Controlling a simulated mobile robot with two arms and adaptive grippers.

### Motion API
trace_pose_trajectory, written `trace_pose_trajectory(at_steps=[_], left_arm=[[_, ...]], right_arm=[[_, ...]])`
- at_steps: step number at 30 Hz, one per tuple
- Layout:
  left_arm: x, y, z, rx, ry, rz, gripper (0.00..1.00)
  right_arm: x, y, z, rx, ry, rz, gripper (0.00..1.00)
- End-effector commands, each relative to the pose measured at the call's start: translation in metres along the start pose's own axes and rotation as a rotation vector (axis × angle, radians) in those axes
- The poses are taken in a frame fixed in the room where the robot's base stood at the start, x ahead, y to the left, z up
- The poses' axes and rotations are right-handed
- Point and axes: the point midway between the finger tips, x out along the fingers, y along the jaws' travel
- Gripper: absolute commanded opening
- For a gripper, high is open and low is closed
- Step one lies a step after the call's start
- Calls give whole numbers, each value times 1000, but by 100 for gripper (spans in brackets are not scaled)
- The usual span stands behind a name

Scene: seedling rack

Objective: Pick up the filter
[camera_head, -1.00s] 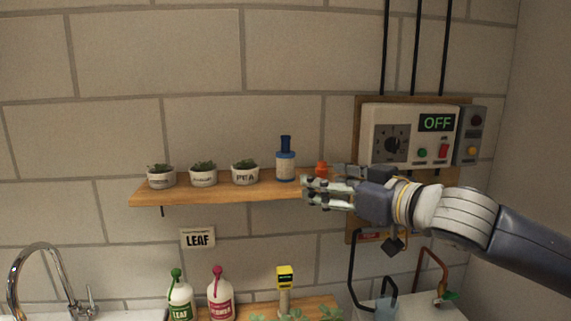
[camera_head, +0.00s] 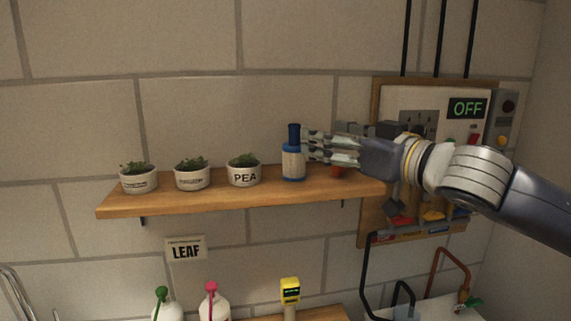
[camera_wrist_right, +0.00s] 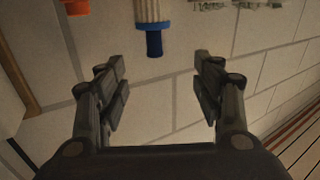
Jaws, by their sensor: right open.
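The filter (camera_head: 293,164) is a white cartridge with blue ends and a narrow blue neck. It stands upright on the wooden shelf (camera_head: 240,198), right of the pea pot. My right gripper (camera_head: 308,145) comes in from the right, its fingertips close to the filter's upper right side. In the right wrist view the jaws of the right gripper (camera_wrist_right: 161,70) are apart with nothing between them. The filter (camera_wrist_right: 153,14) appears beyond the fingertips at the top, its blue neck pointing into the gap. My left gripper is not in view.
Several white seedling pots, including the pea pot (camera_head: 244,176), stand left of the filter. An orange-red object (camera_head: 337,171) is partly hidden beneath my right gripper and also shows in the wrist view (camera_wrist_right: 76,7). A control panel reading OFF (camera_head: 467,108) is on the wall at right.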

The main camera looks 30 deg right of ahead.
Motion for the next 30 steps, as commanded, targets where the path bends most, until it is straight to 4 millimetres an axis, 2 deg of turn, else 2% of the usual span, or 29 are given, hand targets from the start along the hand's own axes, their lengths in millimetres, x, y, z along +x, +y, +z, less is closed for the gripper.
trace_pose_trajectory(at_steps=[1,12,18,23,30], left_arm=[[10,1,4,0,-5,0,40],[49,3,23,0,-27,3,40],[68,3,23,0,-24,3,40],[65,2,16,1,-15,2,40],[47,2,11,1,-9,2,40]], right_arm=[[0,0,10,0,0,0,61],[0,-1,50,-1,0,0,61],[0,-2,69,-1,0,0,61],[4,-2,68,1,1,-1,61],[30,-2,65,4,0,-4,61]])
